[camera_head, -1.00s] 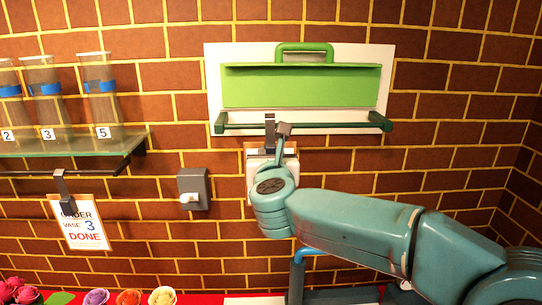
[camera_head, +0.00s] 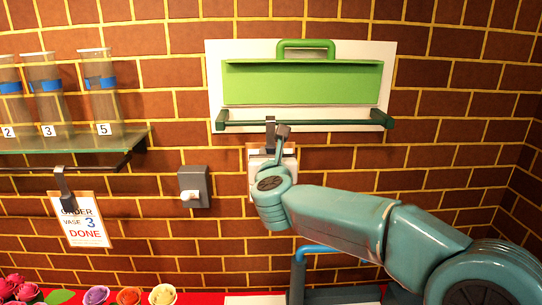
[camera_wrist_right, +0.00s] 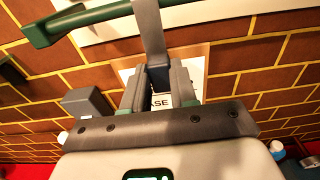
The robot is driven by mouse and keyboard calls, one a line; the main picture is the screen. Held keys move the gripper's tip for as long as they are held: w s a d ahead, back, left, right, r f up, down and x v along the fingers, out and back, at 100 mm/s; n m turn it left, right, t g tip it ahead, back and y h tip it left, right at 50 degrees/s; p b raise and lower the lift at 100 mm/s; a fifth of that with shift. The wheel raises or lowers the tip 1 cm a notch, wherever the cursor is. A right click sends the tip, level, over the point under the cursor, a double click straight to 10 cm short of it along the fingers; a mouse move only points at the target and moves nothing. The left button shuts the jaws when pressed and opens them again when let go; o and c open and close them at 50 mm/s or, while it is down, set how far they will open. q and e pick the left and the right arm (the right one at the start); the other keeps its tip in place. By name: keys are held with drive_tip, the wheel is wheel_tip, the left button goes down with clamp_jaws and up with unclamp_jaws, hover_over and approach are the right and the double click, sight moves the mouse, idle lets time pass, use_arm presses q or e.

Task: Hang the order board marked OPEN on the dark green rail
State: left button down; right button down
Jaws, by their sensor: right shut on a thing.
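The dark green rail (camera_head: 235,126) runs along the bottom of the white wall panel; its left end shows in the right wrist view (camera_wrist_right: 85,17). My right gripper (camera_head: 278,160) is shut on an order board (camera_head: 251,165) just below the rail, and it shows in the right wrist view (camera_wrist_right: 160,88). The board's grey metal hook (camera_wrist_right: 150,28) rises across the front of the rail. I cannot tell whether the hook rests on the rail. The gripper covers most of the board; only "ASE" is readable, and no OPEN shows. My left gripper is not in view.
Another board marked "VASE 3 DONE" (camera_head: 85,227) hangs from the black rail (camera_head: 25,169) under the glass shelf (camera_head: 70,143) at left. A grey wall fixture (camera_head: 195,187) is left of my gripper. Flowers (camera_head: 128,297) stand low at left.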

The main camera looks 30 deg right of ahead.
drive_tip(key=c, duration=0.8)
unclamp_jaws()
drive_tip(key=b+v, duration=0.5)
drive_tip(key=v, duration=1.1)
drive_tip(key=shift+s, duration=0.2)
drive_tip(key=shift+f, duration=0.1)
